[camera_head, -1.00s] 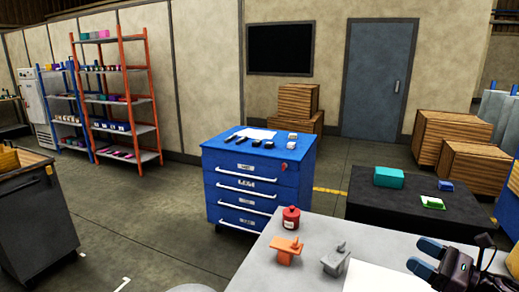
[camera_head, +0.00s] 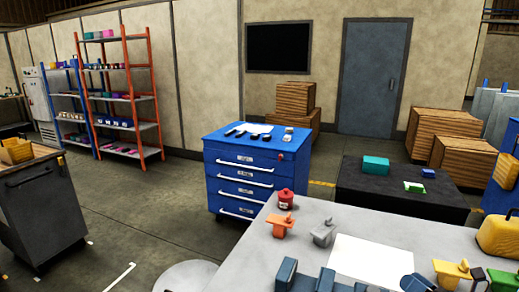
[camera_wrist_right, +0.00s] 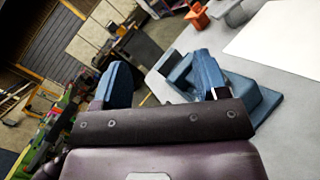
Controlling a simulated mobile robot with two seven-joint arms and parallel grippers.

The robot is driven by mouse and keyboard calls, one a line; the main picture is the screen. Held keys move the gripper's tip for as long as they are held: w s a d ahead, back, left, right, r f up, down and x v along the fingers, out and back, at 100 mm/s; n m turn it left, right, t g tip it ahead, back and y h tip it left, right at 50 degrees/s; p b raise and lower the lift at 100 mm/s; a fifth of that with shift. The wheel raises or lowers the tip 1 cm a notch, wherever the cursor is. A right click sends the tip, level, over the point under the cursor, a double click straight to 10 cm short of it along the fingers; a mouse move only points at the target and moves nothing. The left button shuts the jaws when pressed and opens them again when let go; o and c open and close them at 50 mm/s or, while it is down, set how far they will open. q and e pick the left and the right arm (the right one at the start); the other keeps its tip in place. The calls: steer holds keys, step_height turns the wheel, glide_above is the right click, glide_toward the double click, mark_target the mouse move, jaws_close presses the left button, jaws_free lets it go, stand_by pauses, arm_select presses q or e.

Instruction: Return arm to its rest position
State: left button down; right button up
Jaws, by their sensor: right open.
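A blue-grey angled block (camera_wrist_right: 262,102) lies on the table beyond the right finger. I cannot tell whether they touch. My left gripper is not in view.
A red canister (camera_head: 286,199), an orange clamp (camera_head: 278,226) and a grey clamp (camera_head: 322,234) stand near the table's left edge. A white sheet (camera_head: 372,260) lies beside them. A yellow case (camera_head: 498,236) stands at right.

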steer(key=s+a+f+m+g+h, duration=0.25)
steer(key=s+f+m, duration=0.4)
steer(key=m, duration=0.55)
steer(key=s+a+f+m+g+h, duration=0.1)
steer(key=s+a+f+m+h, duration=0.45)
steer(key=m, duration=0.55)
steer(key=s+a+f+m+g+h, duration=0.2)
steer(key=s+f+m, duration=0.55)
steer(key=m, duration=0.45)
arm_select(q)
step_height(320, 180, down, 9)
steer(key=b, duration=0.9)
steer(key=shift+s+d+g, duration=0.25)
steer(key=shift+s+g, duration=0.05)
arm_select(e)
step_height(320, 180, down, 9)
steer(key=shift+a+f+n+y, duration=0.2)
steer(key=shift+n+y, duration=0.1)
steer(key=shift+n, duration=0.1)
steer(key=shift+g, duration=0.25)
